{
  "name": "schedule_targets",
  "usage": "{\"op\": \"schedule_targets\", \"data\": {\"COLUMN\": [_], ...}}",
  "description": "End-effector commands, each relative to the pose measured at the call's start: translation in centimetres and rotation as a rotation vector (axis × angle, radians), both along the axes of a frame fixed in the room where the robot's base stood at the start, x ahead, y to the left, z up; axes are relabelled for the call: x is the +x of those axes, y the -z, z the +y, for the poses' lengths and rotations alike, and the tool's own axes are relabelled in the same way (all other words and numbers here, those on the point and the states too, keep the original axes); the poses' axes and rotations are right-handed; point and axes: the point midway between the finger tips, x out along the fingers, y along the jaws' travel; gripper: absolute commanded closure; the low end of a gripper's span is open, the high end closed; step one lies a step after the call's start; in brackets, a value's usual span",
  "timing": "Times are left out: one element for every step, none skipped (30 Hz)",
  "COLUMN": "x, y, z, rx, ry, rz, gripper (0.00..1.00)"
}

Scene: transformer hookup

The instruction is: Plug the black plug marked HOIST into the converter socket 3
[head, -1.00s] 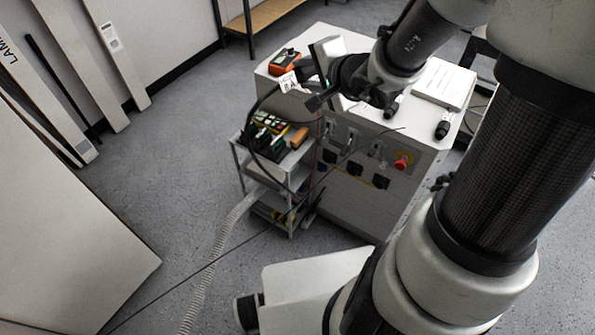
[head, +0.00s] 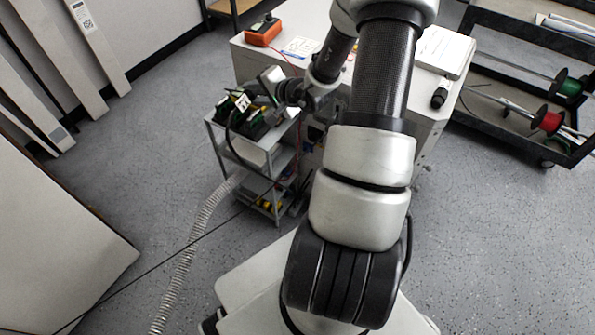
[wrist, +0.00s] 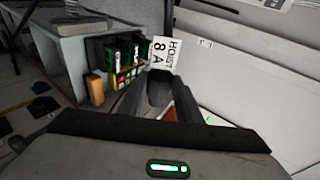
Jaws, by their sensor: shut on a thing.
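My gripper (wrist: 160,98) is shut on a black plug (wrist: 160,86) in the wrist view, mostly hidden between the fingers. A white tag reading HOIST 8 A (wrist: 167,52) stands just beyond the fingertips. In the head view my gripper (head: 270,82) is over the back of the small grey cart, and a white tag (head: 241,103) shows to its left. Green and black units (head: 256,126) stand on the cart's top shelf; they also show in the wrist view (wrist: 122,58). I cannot make out any socket numbers, and my arm hides most of the white cabinet's front.
The white cabinet (head: 255,62) carries an orange meter (head: 263,31) and a black connector (head: 439,96). An orange-brown block (wrist: 95,90) stands beside the green units. A ribbed hose (head: 190,240) and thin black cable cross the floor. A spool rack (head: 530,90) stands right.

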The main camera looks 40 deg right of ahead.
Motion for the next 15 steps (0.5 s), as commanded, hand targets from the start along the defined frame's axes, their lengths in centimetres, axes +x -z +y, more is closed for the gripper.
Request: {"op": "schedule_targets", "data": {"x": [-0.4, -0.6, -1.0, -1.3, -1.6, -2.0, -2.5, -2.8, -3.4, -3.8, -4.3, -4.9, -5.3, -5.7, -6.1], "y": [4.1, 5.8, 8.0, 9.6, 11.3, 13.4, 15.1, 16.7, 18.8, 20.3, 21.8, 23.5, 24.8, 25.9, 27.2], "z": [-1.4, -2.1, -3.0, -3.7, -4.3, -5.1, -5.7, -6.2, -6.8, -7.2, -7.5, -8.0, -8.2, -8.4, -8.7], "rx": [0.006, 0.003, 0.003, 0.002, 0.0, -0.001, -0.003, -0.004, -0.005, -0.008, -0.008, -0.01, -0.011, -0.013, -0.015], "ry": [0.017, 0.023, 0.032, 0.04, 0.045, 0.055, 0.062, 0.067, 0.075, 0.079, 0.085, 0.092, 0.096, 0.099, 0.104], "rz": [0.002, 0.002, 0.001, 0.001, 0.001, -0.002, -0.001, -0.002, -0.003, -0.004, -0.004, -0.006, -0.006, -0.006, -0.008], "gripper": [1.0, 1.0, 1.0, 1.0, 1.0, 1.0, 1.0, 1.0, 1.0, 1.0, 1.0, 1.0, 1.0, 1.0, 1.0]}}
